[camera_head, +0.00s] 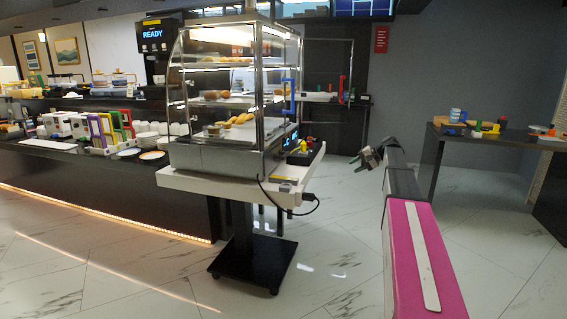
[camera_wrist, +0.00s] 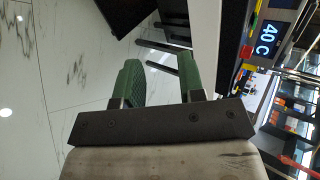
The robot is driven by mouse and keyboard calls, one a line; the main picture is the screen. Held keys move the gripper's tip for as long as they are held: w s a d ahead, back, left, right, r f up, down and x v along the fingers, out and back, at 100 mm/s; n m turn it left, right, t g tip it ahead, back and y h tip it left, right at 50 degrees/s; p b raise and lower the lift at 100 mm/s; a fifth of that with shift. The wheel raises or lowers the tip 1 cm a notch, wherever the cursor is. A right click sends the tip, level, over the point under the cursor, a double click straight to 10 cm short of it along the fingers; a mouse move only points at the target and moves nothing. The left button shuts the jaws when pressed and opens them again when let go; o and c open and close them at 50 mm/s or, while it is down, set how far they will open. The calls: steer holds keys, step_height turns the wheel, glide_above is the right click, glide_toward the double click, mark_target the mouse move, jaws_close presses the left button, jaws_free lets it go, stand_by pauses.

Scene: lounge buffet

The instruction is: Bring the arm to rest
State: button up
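My gripper (camera_head: 367,158) is at the end of my outstretched arm in the head view, in the air to the right of the glass food warmer (camera_head: 222,157). In the wrist view my gripper (camera_wrist: 160,78) shows two green finger pads with a clear gap between them and nothing held. The fingers are open, over the pale marble floor. My arm, with a magenta cover, fills the lower right of the head view.
The warmer stands on a white-topped cart (camera_head: 180,180) with a dark base (camera_head: 252,262). A dark buffet counter (camera_head: 60,200) runs along the left. A dark table (camera_head: 480,138) with colored items stands at right. Marble floor (camera_head: 330,260) lies open between.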

steer(key=s+a+f+g+h, duration=0.1)
steer(key=s+a+f, duration=0.3)
steer(key=s+f, duration=0.25)
steer(key=s+a+f+h, duration=0.2)
steer(key=s+a+f, duration=0.25)
steer(key=f, duration=0.25)
steer(key=s+a+f+n+h, duration=0.1)
steer(key=s+a+f+h, duration=0.1)
steer(key=s+f, duration=0.3)
steer(key=s+a+f+n+g+h, duration=0.1)
steer(key=s+f, duration=0.4)
steer(key=s, duration=0.8)
steer(key=s+a+f+n+g+h, duration=0.1)
steer(key=s+f+h, duration=0.3)
steer(key=s, duration=0.5)
steer(key=shift+a+f+n, duration=0.8)
steer(key=shift+f+n, duration=0.05)
steer(key=shift+n, duration=0.05)
